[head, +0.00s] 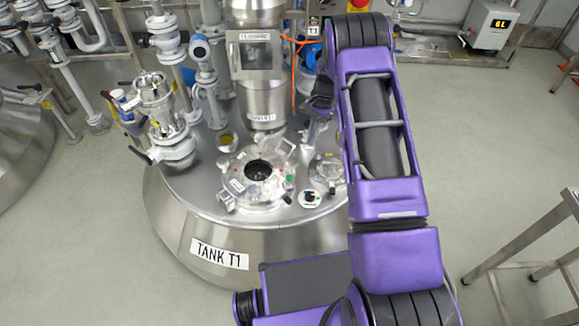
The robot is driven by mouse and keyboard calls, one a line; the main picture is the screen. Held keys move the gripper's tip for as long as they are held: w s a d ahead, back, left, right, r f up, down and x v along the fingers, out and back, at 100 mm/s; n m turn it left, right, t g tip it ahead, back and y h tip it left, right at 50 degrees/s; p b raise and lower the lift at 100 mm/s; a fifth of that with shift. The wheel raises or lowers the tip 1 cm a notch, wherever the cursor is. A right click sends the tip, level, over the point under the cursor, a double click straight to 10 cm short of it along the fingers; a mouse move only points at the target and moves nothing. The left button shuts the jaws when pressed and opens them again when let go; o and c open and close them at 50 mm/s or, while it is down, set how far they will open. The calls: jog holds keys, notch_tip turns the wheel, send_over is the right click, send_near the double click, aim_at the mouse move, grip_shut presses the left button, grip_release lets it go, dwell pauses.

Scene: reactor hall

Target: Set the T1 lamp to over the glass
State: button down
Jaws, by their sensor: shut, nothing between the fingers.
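Tank T1 (218,254) is a steel vessel with a flat lid, labelled TANK T1 on its side. A round port (328,168) that looks like a sight glass is on the lid, right of the open-looking hatch (258,170) with its clear cover. A small white disc with a black knob (310,198) sits in front of that port. I cannot tell for sure which part is the T1 lamp. My gripper (318,106) is partly seen left of my arm, above the back right of the lid. It is shut and empty, apart from the port.
A steel column with a T1 label (264,104) and a panel box (250,54) rise behind the hatch. Valves and pipes (164,125) crowd the lid's left. An orange cable (294,75) hangs near my gripper. A steel frame (530,262) stands right; floor between is free.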

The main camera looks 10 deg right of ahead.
aim_at(285, 179)
jog(key=shift+d+f, duration=0.15)
jog(key=shift+d, duration=0.05)
jog(key=s+a+f, duration=0.3)
jog(key=a+f, duration=0.2)
jog(key=f, duration=0.5)
jog(key=shift+s+a+f, duration=0.15)
jog(key=shift+s+f, duration=0.05)
